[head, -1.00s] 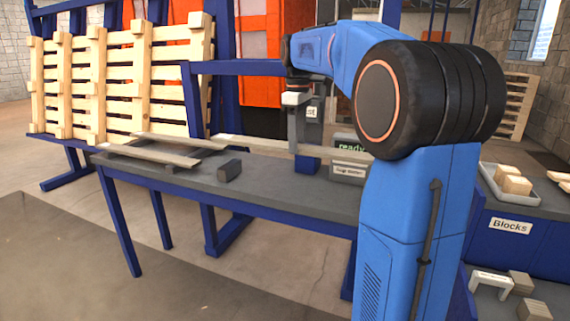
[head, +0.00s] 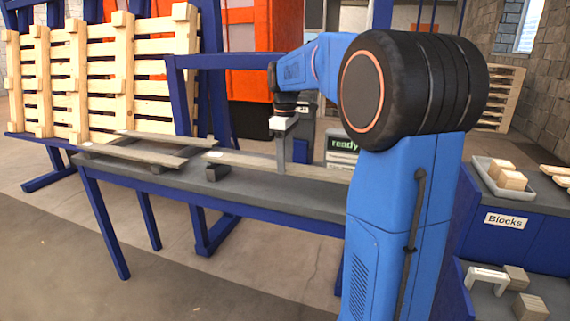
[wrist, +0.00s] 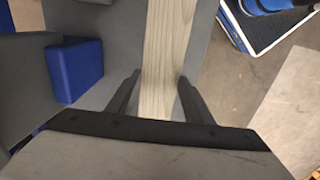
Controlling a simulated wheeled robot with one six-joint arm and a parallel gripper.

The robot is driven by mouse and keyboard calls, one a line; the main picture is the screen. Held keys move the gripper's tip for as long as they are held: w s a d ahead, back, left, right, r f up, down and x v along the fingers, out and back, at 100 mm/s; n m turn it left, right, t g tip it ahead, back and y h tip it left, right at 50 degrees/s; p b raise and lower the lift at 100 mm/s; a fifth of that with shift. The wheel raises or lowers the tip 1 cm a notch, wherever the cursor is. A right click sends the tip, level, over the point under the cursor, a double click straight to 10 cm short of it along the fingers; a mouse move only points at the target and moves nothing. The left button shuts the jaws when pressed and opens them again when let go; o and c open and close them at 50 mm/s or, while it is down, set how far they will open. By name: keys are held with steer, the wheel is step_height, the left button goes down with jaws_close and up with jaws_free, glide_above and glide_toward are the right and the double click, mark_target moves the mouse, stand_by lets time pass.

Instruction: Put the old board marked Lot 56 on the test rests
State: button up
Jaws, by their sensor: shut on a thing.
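A long grey-brown board (head: 240,161) is between the fingers of my gripper (head: 281,150), above the grey bench. The board also shows in the wrist view (wrist: 168,50), running between my two gripper fingers (wrist: 157,95). A small pale tag sits on its left end, too small to read. That left end is just above a dark block (head: 217,174), which looks like one of the rests; I cannot tell whether they touch. My arm hides the board's right end. Other grey boards (head: 130,152) lie at the bench's left end.
The grey bench (head: 250,192) has clear room along its front. A "ready" display (head: 342,144) and a blue box (wrist: 75,70) stand behind the board. A "Blocks" shelf (head: 505,221) with a tray (head: 520,190) is at right. A pale pallet (head: 100,75) leans at left.

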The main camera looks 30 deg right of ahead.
steer(key=shift+f, duration=0.55)
steer(key=o, duration=1.2)
steer(key=shift+f, duration=0.1)
step_height(320, 180, up, 12)
steer(key=shift+r, duration=0.1)
steer(key=s+a+f+m+t, duration=0.1)
steer(key=s+a+f, duration=0.4)
steer(key=s, duration=0.5)
steer(key=s+a+f+m+t, duration=0.2)
steer(key=s+a+f+m, duration=0.2)
steer(key=s+f, duration=0.6)
steer(key=s+a+f+m+t, duration=0.1)
steer(key=s+a+f+m, duration=0.1)
steer(key=s+a+f, duration=0.4)
steer(key=shift+s+a+f+m+t, duration=0.15)
steer(key=shift+s+f, duration=0.15)
steer(key=shift+s, duration=0.4)
steer(key=shift+s+a+f+m+t, duration=0.1)
steer(key=shift+s+f, duration=0.2)
steer(key=shift+s, duration=0.45)
steer(key=shift+s+a+f+m+t, duration=0.15)
steer(key=shift+s+f, duration=0.15)
steer(key=shift+s, duration=0.4)
